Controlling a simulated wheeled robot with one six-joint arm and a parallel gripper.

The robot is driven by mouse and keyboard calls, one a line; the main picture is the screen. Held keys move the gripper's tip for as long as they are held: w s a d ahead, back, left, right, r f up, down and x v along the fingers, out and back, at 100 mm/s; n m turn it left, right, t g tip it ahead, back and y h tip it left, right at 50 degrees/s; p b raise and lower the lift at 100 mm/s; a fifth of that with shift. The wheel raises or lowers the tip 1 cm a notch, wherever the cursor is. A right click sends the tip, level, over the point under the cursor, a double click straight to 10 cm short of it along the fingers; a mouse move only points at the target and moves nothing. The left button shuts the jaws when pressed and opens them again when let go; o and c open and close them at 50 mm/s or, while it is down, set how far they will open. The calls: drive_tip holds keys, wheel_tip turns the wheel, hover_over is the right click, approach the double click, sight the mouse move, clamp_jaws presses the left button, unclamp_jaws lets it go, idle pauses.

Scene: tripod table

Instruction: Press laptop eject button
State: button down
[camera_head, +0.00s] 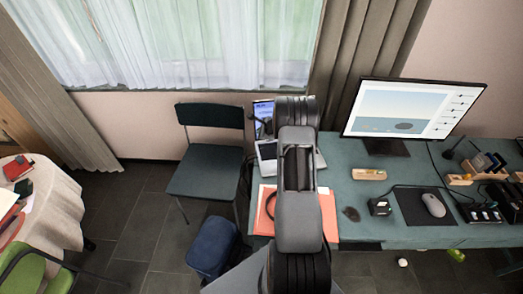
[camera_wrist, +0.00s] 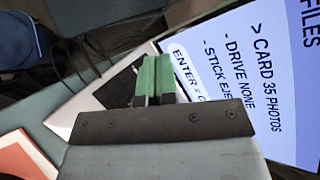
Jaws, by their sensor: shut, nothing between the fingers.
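The open laptop stands on the green desk (camera_head: 400,180), partly hidden behind my arm in the head view. Its lit screen (camera_head: 262,110) leans against the window side and its grey base (camera_head: 268,150) shows to the left of my arm. In the wrist view the blue laptop screen (camera_wrist: 240,50) shows text including "CARD 35 PHOTOS", "DRIVE NONE" and a partly covered line "STICK EJE". My gripper (camera_wrist: 155,75) with green fingertips is shut and empty, in front of the laptop base (camera_wrist: 90,105). I cannot tell whether it touches. The fingers are hidden in the head view.
A monitor (camera_head: 415,110) stands to the right of the laptop. An orange folder (camera_head: 328,215) lies in front of it. A mouse (camera_head: 433,205) rests on a black mat.

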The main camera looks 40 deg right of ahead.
drive_tip(key=b, duration=0.4)
hover_over(261, 149)
wheel_tip(261, 149, down, 6)
drive_tip(key=shift+f, duration=0.25)
drive_tip(key=shift+f+b, duration=0.45)
drive_tip(key=shift+b, duration=0.15)
drive_tip(key=shift+f, duration=0.15)
idle(1.2)
drive_tip(key=shift+s+f+b, duration=0.1)
drive_tip(key=shift+f+b, duration=0.2)
drive_tip(key=shift+b, duration=0.45)
drive_tip(key=shift+f+b, duration=0.25)
drive_tip(key=shift+b, duration=0.15)
idle(0.3)
idle(0.4)
drive_tip(key=shift+r+p, duration=0.3)
drive_tip(key=shift+r, duration=0.45)
